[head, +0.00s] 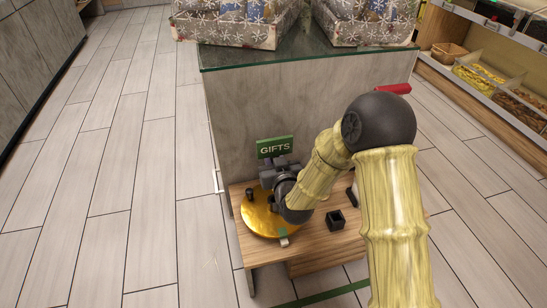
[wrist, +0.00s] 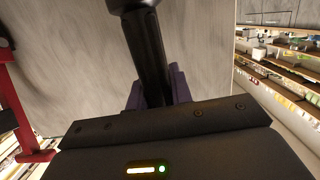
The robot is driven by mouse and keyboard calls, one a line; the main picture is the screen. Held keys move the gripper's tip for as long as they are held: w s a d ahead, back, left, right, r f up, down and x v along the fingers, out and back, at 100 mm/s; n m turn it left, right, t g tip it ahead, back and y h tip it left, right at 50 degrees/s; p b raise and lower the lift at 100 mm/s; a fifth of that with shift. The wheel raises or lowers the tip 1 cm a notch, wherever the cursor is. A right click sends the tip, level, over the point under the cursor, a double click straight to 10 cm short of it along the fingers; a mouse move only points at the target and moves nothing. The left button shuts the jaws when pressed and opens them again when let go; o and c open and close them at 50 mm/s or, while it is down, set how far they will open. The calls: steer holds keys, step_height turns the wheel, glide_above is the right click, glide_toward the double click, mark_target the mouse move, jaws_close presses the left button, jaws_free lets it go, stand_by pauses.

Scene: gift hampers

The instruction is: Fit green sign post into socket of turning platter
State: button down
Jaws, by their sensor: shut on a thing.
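The green sign post shows in the head view as a green board (head: 275,147) reading GIFTS, upright above my gripper (head: 279,174). In the wrist view its dark post (wrist: 151,58) runs up between the two purple fingers of my gripper (wrist: 154,90), which is shut on it. The turning platter (head: 262,222) is a round golden disc on the wooden shelf, below and beside my gripper. Small dark upright pieces (head: 250,195) stand on it; I cannot tell which is the socket. The lower end of the post is hidden behind my gripper in the head view.
A black open-topped block (head: 335,220) stands on the wooden shelf (head: 318,247) right of the platter. A grey panel (head: 235,115) rises behind, under a glass-edged counter with patterned hampers (head: 240,27). My arm covers the shelf's right side. Open floor lies left.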

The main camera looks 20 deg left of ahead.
step_height(320, 180, down, 4)
steer(key=b, duration=0.3)
steer(key=shift+a+f, duration=0.1)
steer(key=shift+f, duration=0.1)
steer(key=shift+w, duration=0.2)
stand_by(0.8)
steer(key=shift+s+a+b, duration=0.15)
steer(key=shift+s+b, duration=0.15)
steer(key=shift+s, duration=0.05)
steer(key=shift+w+d, duration=0.2)
steer(key=shift+w, duration=0.05)
stand_by(0.5)
steer(key=shift+f+b, duration=2.1)
steer(key=shift+f, duration=0.4)
steer(key=c, duration=1.2)
jaws_free()
